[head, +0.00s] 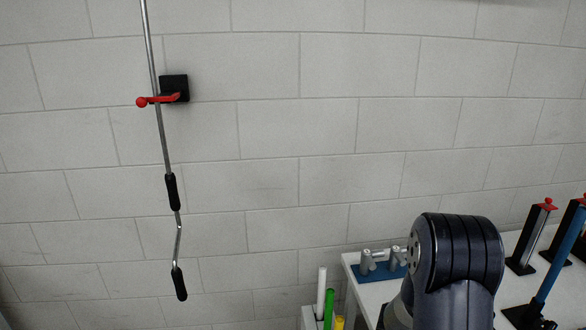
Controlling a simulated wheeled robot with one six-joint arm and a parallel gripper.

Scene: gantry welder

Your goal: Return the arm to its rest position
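A dark rounded joint of my arm (458,265) shows at the lower right of the head view, in front of a white table. My gripper is not in the picture, so its state and anything it holds are hidden.
A crank rod with black grips (172,192) hangs along the block wall by a red hook (162,99). The white table (512,243) bears a blue-based fixture (381,270) and black posts with red tops (530,238). Coloured tubes (328,308) stand left of it.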

